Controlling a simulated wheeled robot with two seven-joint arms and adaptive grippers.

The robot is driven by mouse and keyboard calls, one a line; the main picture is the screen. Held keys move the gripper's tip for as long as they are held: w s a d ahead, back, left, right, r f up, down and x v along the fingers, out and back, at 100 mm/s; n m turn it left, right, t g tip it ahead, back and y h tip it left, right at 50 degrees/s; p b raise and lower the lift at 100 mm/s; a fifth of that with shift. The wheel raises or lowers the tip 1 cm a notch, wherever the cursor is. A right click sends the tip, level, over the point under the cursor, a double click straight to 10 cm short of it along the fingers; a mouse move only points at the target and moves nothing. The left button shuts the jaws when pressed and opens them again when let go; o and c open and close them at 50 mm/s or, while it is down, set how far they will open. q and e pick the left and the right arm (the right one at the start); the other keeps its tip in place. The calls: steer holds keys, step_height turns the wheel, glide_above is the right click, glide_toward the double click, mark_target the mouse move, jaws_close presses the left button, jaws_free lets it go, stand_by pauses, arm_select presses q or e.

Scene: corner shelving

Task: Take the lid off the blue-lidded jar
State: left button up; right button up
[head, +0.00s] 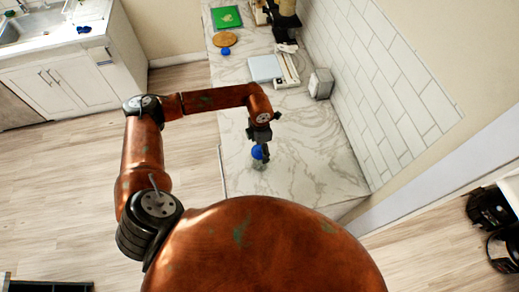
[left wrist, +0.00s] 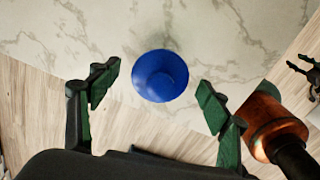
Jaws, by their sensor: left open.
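The blue-lidded jar (head: 258,165) stands on the marble counter near its front end. Its round blue lid (head: 257,153) is on top; the clear body below is small and partly hidden. My left gripper (head: 264,148) is directly above the lid, pointing down. In the left wrist view, the blue lid (left wrist: 160,76) shows from above, in line with the gap between my open left fingers (left wrist: 159,80). No finger visibly touches it. At the right edge of that view is a dark claw shape, apparently my right gripper (left wrist: 304,70); its opening is unclear.
The marble counter (head: 300,150) is bare around the jar. A tiled wall (head: 385,70) bounds the counter's right side.

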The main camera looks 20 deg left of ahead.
arm_select(q)
steer(key=c, duration=1.1)
steer(key=shift+c, duration=0.2)
steer(key=shift+r, duration=0.1)
